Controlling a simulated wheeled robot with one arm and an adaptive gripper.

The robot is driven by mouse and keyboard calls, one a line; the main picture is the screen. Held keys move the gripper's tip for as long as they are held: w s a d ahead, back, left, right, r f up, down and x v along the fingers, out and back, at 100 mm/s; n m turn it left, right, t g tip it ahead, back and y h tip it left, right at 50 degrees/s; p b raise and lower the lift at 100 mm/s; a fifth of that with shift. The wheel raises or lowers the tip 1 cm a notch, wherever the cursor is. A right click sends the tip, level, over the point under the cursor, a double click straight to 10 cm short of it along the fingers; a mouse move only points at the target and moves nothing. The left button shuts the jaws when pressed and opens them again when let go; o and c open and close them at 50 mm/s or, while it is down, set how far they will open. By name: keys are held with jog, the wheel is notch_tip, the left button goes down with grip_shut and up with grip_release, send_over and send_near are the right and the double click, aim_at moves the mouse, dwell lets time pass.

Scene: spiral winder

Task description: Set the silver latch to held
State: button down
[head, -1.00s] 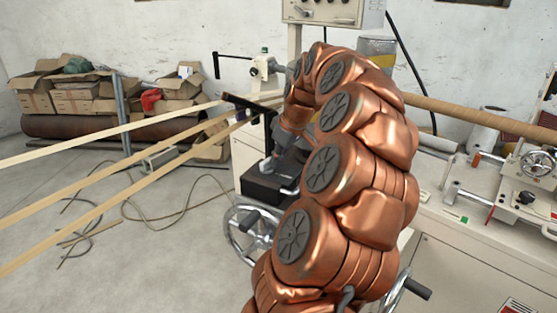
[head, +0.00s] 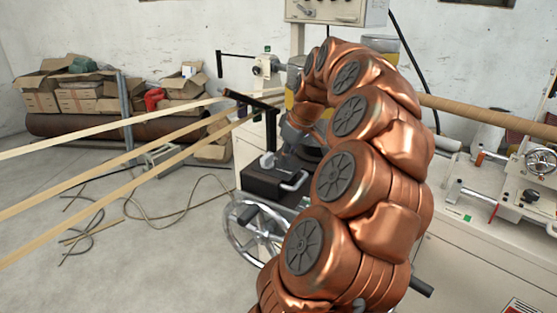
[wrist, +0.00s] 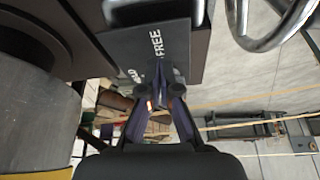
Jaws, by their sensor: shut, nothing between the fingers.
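In the wrist view, a dark plate (wrist: 145,50) carries the white word FREE and a second, partly covered word ending in LD. A silver bar (wrist: 197,12), likely the latch, shows at the top edge, cut off by the frame. My gripper (wrist: 162,75) is shut and empty, its tips over the plate near the lettering, apart from the silver bar. In the head view, a silver handle (head: 297,181) sits on the black box (head: 262,184). My arm hides much of the area around my gripper there. The latch's setting cannot be read.
A chrome handwheel (head: 254,236) stands in front of the box; its rim also shows in the wrist view (wrist: 272,40). Pale strips (head: 120,162) run in from the left. A long brown tube (head: 480,118) lies at right. The floor at left has loose cables.

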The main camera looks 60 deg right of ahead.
jog(key=v, duration=1)
jog(key=shift+s+d, duration=0.25)
jog(key=shift+s, duration=0.1)
dwell(0.4)
jog(key=w+a+n+g+y+p, duration=0.15)
jog(key=w+a, duration=0.25)
jog(key=a, duration=0.9)
jog(key=w+a+n+g+p, duration=0.1)
jog(key=w+a+p, duration=0.25)
jog(key=a, duration=0.95)
jog(key=s+a+f+g+p, duration=0.1)
jog(key=s+a+f, duration=0.15)
jog(key=a, duration=0.25)
jog(key=s+a+f+g+p, duration=0.1)
jog(key=s+a+f+p, duration=0.15)
jog(key=a, duration=0.35)
jog(key=s+a+f+m+g+p, duration=0.1)
jog(key=s+a+f, duration=0.1)
jog(key=s, duration=0.4)
jog(key=s+a+f+h+p, duration=0.1)
jog(key=s+a+f, duration=0.2)
jog(key=s, duration=0.3)
jog(key=shift+s+f+m+g, duration=0.25)
jog(key=shift+f+m+g, duration=0.1)
jog(key=shift+f, duration=0.35)
jog(key=shift+a, duration=0.1)
